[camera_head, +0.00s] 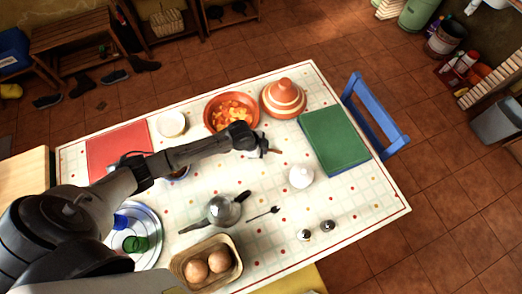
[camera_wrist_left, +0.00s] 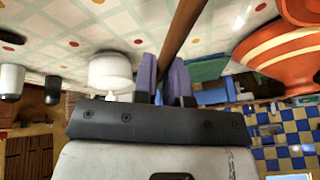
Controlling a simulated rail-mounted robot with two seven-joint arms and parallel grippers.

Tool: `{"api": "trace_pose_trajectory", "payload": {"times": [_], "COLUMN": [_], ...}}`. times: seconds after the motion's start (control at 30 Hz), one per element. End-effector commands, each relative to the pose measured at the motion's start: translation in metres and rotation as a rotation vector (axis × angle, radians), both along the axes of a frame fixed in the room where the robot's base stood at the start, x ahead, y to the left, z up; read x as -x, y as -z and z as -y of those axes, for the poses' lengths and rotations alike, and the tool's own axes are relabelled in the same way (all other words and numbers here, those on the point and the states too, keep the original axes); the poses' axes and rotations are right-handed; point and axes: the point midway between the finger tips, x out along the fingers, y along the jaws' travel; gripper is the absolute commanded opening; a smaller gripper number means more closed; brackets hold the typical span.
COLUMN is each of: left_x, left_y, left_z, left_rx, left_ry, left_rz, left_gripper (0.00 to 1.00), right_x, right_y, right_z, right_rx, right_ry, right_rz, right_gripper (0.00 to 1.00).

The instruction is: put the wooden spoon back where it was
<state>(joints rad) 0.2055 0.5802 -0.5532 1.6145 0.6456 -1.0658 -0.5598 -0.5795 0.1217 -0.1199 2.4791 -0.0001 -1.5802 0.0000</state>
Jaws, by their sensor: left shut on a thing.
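My left gripper (camera_head: 264,149) is over the middle of the table, right of and below the orange bowl of food (camera_head: 232,114) in the head view. In the left wrist view its two fingers (camera_wrist_left: 165,76) are closed around a brown wooden stick, the wooden spoon (camera_wrist_left: 184,28), which runs up out of the top of the picture. In the head view only a small brown end of the spoon (camera_head: 275,151) shows beside the fingers; the rest is hidden or too small to tell. My right gripper is in neither view.
A striped tagine (camera_head: 284,100), a green mat (camera_head: 334,140), a white pot (camera_head: 301,177), a kettle (camera_head: 224,211) and two shakers (camera_head: 304,235) stand around the gripper. A bread basket (camera_head: 184,276) is at the front. Tablecloth between the white pot and shakers is clear.

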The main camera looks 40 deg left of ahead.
Motion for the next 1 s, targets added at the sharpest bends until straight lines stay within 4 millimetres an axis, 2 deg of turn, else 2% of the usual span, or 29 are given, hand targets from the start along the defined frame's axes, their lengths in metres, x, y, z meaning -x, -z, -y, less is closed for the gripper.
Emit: {"api": "trace_pose_trajectory", "payload": {"times": [0.1,0.47,0.7,1.0], "left_x": [0.001,0.001,0.001,0.001], "left_y": [0.008,0.007,0.005,0.033], "left_z": [-0.002,-0.002,-0.003,-0.003], "left_rx": [-0.005,-0.006,-0.006,-0.006], "left_ry": [0.004,0.005,0.004,0.004], "left_rz": [-0.001,-0.002,-0.003,-0.003], "left_gripper": [0.00,0.00,0.00,0.00], "right_x": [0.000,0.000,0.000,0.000], "right_y": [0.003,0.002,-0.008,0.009], "right_z": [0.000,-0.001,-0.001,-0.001], "right_rx": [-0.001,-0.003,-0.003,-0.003], "right_ry": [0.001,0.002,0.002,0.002], "right_rz": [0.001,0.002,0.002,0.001], "right_gripper": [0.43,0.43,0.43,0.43]}}
